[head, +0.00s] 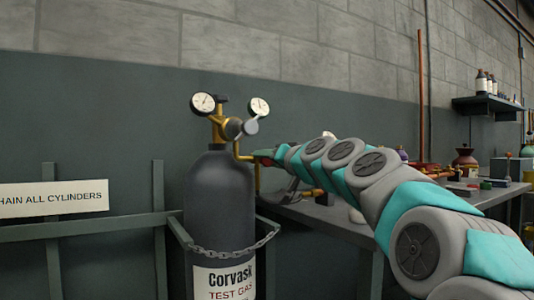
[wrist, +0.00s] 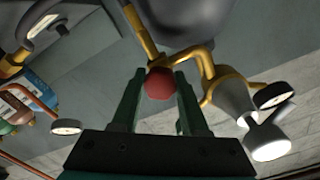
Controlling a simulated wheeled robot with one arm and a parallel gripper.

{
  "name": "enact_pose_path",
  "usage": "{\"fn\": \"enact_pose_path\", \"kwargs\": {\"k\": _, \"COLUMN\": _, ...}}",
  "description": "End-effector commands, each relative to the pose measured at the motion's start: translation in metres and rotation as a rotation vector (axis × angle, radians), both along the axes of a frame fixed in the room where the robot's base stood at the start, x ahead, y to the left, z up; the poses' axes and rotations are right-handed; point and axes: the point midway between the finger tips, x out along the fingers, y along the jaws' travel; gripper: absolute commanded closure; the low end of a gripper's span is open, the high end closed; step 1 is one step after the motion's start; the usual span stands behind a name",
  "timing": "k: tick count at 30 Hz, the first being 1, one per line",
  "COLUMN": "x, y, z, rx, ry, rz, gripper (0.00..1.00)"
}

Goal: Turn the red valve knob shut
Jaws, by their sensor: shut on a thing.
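The red valve knob (wrist: 158,85) sits on brass piping between the two dark green fingers of my gripper (wrist: 160,76) in the wrist view. The gripper is shut on the knob, one finger on each side. In the head view my arm reaches in from the right, and my gripper (head: 264,156) is at the brass fitting right of the cylinder's top. The knob is mostly hidden there. The dark gas cylinder (head: 220,190) stands upright, with a brass regulator and two round gauges (head: 203,104) on top. How far the knob is turned cannot be told.
A chain (head: 225,254) crosses the cylinder's front at the grey rack (head: 90,232). A workbench (head: 322,217) with flasks and fittings stands right, behind my arm. A shelf with bottles (head: 485,104) hangs at far right. A sign is at left.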

Motion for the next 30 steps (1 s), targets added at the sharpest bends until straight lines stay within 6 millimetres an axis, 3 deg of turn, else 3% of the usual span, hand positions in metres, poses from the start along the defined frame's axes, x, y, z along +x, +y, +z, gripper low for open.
{"fn": "enact_pose_path", "kwargs": {"k": 30, "x": -0.0002, "y": 0.0014, "z": 0.0017, "rx": 0.799, "ry": 0.545, "rz": 0.002, "gripper": 1.00}}
